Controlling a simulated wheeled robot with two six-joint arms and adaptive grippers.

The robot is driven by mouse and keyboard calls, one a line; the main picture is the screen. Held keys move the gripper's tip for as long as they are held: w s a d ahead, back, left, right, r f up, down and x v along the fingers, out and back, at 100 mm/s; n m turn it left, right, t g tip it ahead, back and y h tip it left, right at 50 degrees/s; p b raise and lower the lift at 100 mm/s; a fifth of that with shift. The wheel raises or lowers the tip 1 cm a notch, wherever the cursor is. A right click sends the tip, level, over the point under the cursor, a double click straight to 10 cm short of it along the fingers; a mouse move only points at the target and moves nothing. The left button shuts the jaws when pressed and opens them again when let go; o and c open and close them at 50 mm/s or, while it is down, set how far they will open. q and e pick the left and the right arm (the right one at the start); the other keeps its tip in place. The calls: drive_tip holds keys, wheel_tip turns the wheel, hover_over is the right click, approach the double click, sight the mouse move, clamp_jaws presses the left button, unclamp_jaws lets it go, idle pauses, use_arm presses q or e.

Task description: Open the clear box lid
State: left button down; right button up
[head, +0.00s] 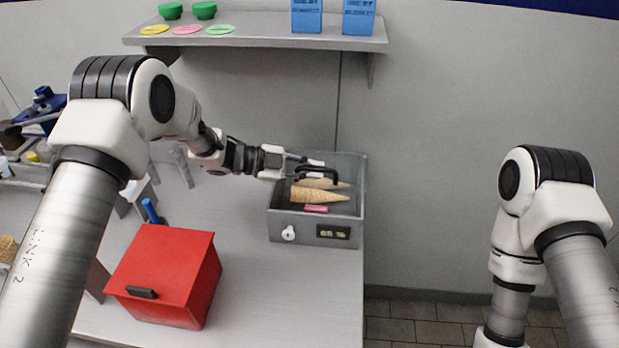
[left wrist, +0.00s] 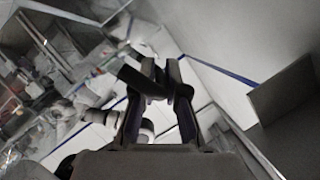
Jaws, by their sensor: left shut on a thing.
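The clear box (head: 275,228) stands at the right end of the table, with a grey front carrying a white round lock and a small dark display. Wafer cones (head: 320,195) and a pink item show inside it. A dark handle (head: 335,172) shows over the box; the see-through lid is hard to make out, so I cannot tell its angle. My left gripper (head: 308,167) reaches in from the left, shut on the handle. In the left wrist view, the left gripper (left wrist: 158,88) has the dark handle bar (left wrist: 140,82) between its fingers. My right gripper is out of view.
A red box (head: 165,270) with a dark handle stands front left of the clear box. A shelf (head: 260,38) above holds green bowls, coloured discs and blue cartons (head: 306,16). A blue object (head: 150,210) stands behind the red box. Free tabletop lies between the boxes.

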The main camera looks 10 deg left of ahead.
use_arm(q)
drive_tip(key=shift+n+g, duration=0.7)
drive_tip(key=shift+n, duration=0.2)
drive_tip(key=w+r, duration=0.1)
drive_tip(key=w+r+p, duration=0.1)
drive_tip(key=r, duration=0.1)
drive_tip(key=w+r+p, duration=0.1)
drive_tip(key=shift+r, duration=0.25)
drive_tip(key=shift+w+r+n+p, duration=0.3)
drive_tip(key=shift+w+r+p, duration=0.2)
